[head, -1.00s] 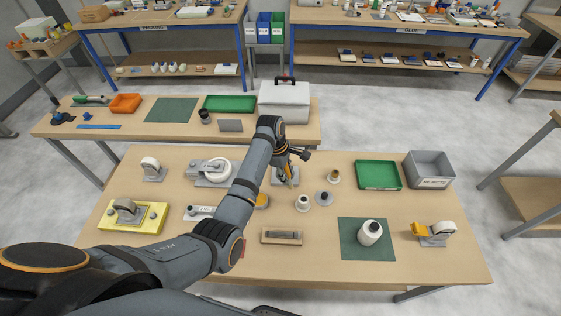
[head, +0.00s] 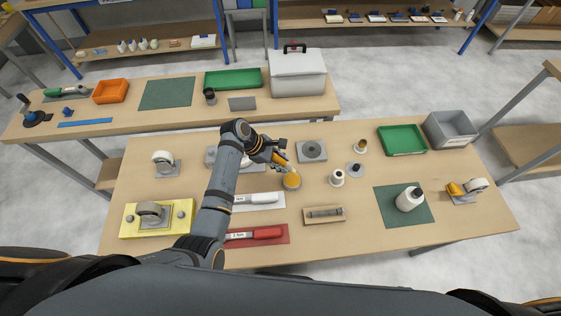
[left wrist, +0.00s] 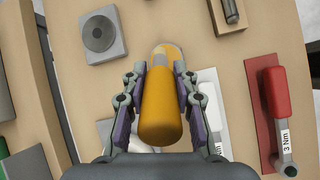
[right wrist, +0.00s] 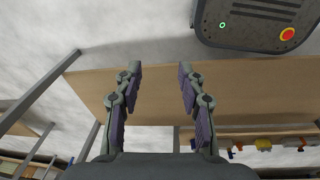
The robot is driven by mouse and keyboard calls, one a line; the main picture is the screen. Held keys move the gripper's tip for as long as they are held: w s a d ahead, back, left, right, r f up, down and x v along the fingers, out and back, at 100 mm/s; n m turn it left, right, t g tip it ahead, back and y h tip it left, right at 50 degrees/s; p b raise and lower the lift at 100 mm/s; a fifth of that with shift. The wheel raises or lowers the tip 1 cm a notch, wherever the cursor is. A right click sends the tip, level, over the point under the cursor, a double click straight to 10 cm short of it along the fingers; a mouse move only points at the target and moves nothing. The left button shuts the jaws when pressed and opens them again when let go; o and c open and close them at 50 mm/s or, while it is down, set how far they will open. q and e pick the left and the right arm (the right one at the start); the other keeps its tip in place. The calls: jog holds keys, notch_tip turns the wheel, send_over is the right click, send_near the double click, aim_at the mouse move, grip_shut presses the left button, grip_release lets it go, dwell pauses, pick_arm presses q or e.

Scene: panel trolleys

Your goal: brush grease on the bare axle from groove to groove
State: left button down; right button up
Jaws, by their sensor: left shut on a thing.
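My left gripper (head: 272,155) is shut on the orange handle of a brush (left wrist: 160,112), which is tilted. The brush's far end is at an orange-yellow grease pot (head: 291,181); whether the bristles touch the grease I cannot tell. The left wrist view shows the handle between both fingers, with its tip end hidden. The bare axle (head: 325,212) lies on a wooden block to the right of and nearer than the pot. Its end shows in the left wrist view (left wrist: 231,11). My right gripper (right wrist: 160,90) is open and empty, away from these things.
White (head: 258,198) and red (head: 257,235) torque wrenches lie nearer. A white bottle (head: 410,198) stands on a green mat.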

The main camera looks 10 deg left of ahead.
notch_tip(320, 180, down, 7)
jog(key=a+b, duration=0.1)
jog(key=b, duration=0.5)
jog(key=shift+a, duration=0.15)
jog(key=shift+f, duration=0.2)
dwell(1.0)
jog(key=shift+r, duration=0.3)
dwell(0.8)
jog(key=shift+r+p, duration=0.25)
jog(key=shift+p, duration=0.05)
dwell(0.7)
